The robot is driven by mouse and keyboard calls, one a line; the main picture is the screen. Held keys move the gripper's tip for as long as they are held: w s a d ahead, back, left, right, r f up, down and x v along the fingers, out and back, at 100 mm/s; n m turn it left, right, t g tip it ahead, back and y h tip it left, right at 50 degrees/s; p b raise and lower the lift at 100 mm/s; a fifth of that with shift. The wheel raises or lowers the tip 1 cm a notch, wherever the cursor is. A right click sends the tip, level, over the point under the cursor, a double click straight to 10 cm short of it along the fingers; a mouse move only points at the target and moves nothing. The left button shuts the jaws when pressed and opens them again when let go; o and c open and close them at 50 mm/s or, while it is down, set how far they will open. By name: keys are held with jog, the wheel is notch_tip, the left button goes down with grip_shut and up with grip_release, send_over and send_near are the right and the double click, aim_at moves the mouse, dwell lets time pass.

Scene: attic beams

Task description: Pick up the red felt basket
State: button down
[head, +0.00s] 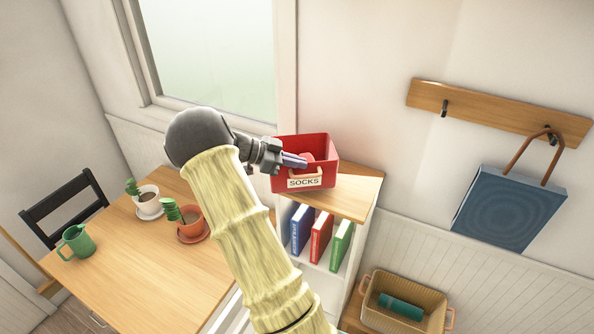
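The red felt basket (325,155) stands upright on top of a low wooden-topped shelf unit, below and right of the window. A white label reading SOCKS is on its front, with an orange-tan handle just above. Something rounded and reddish shows inside it. My gripper (296,160) reaches in from the left, and its purple-grey fingers overlap the basket's left front part in the picture. I cannot tell whether they touch the basket or hang in front of or above it. The finger gap is not clear. My arm and wrist hide the area to the left of the basket.
The shelf top (357,200) has bare wood right of the basket. Books (320,237) stand below. A tan basket (375,316) sits low right; a blue bag (510,212) hangs from a hook.

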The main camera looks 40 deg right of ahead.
notch_tip(320, 180, up, 8)
jog(key=b, duration=0.3)
jog(key=shift+a+f, duration=0.1)
